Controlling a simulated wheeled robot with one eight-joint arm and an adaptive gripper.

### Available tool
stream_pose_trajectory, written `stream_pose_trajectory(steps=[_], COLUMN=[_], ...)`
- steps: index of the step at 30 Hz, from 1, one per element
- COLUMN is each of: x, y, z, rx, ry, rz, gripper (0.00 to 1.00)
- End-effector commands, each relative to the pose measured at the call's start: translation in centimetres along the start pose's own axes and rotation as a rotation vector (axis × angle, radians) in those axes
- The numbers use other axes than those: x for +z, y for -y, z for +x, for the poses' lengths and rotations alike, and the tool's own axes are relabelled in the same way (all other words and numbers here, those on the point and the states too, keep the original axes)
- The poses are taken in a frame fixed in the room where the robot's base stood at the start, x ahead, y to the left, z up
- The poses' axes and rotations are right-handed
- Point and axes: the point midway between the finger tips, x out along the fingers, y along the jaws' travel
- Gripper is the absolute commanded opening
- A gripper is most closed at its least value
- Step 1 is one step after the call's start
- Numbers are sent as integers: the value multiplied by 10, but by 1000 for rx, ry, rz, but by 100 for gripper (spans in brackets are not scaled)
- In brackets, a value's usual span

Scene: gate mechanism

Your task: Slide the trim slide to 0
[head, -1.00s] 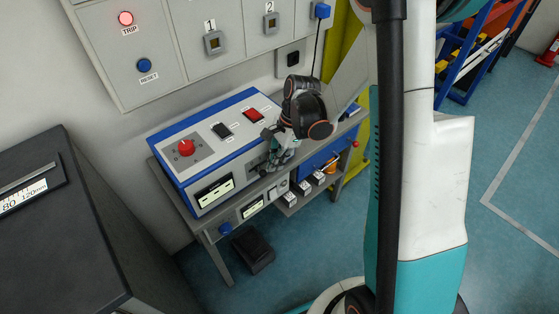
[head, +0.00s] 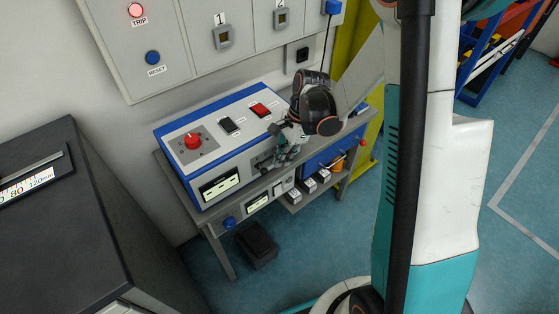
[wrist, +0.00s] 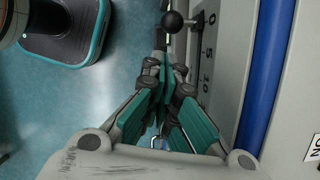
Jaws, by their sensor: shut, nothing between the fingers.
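The trim slide shows in the wrist view as a black ball knob (wrist: 173,21) on a short stem that enters a slot in the grey panel. A printed scale (wrist: 207,50) with 0, 5 and 10 runs beside the slot. The knob is near the 0 end, roughly level with the 0. My gripper (wrist: 167,64) is shut and empty, with its fingertips just below the knob in the picture. I cannot tell whether they touch it. In the head view my gripper (head: 284,152) is at the console's front face, and the arm partly hides that area.
The blue-edged console (head: 205,165) carries a red knob (head: 193,141), a black switch (head: 229,125) and a red switch (head: 260,110). It stands on a grey bench. A dark cabinet (head: 75,225) is at left. A black box (head: 256,243) lies on the floor.

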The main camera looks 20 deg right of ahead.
Motion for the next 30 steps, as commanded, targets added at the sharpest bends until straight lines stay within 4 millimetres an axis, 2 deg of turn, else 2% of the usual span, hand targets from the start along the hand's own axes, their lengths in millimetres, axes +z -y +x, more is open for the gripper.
stream_pose_trajectory(steps=[2,4,9,15,21,30], x=[-11,-8,-8,-9,-9,-9], y=[3,2,2,2,2,2], z=[-7,-28,-65,-94,-106,-106], rx=[-1,0,0,0,0,0], ry=[-1,-1,-1,-1,-1,-1], rz=[3,0,1,0,0,0], gripper=[0,0,0,0,0,0])
